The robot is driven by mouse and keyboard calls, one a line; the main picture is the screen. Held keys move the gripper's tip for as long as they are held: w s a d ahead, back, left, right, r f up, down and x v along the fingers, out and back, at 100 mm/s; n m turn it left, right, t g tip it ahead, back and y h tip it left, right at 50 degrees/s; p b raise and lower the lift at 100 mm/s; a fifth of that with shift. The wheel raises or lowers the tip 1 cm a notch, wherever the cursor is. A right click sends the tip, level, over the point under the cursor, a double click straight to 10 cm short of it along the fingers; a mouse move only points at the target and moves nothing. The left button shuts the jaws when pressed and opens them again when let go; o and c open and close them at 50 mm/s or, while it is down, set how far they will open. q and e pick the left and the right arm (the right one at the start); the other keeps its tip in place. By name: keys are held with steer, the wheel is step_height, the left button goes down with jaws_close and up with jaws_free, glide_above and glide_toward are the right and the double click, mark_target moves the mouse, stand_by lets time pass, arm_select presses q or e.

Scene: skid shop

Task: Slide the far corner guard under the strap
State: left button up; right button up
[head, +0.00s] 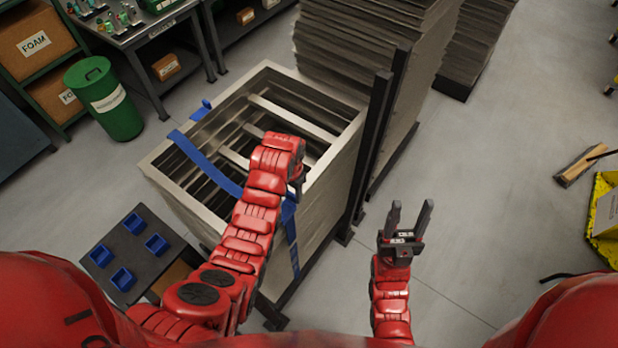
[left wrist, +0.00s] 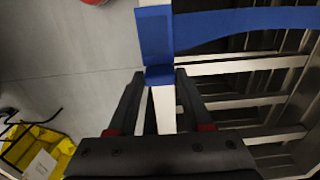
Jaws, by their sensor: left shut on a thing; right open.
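A blue strap (head: 210,163) runs across the open top of the metal frame stack (head: 335,170) and down its near side. My left gripper (head: 297,186) is over the stack's right edge, its fingers mostly hidden behind my wrist in the head view. In the left wrist view its fingers (left wrist: 160,88) are shut on a blue corner guard (left wrist: 154,35). The strap (left wrist: 245,26) extends right from beside the guard; whether they overlap is unclear. Another small blue piece (head: 202,108) sits on the stack's far left edge. My right gripper (head: 410,216) is open and empty, right of the stack.
Dark uprights (head: 372,150) stand along the stack's right side, with tall sheet piles (head: 355,40) behind. A green bin (head: 105,98) stands further back. Open floor (head: 480,180) lies to the right.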

mark_target(292, 194)
arm_select(q)
steer(key=o, duration=1.1)
steer(key=shift+r+p, duration=0.3)
steer(key=shift+r, duration=1.95)
steer(key=shift+r, duration=2)
steer(key=shift+f, duration=0.1)
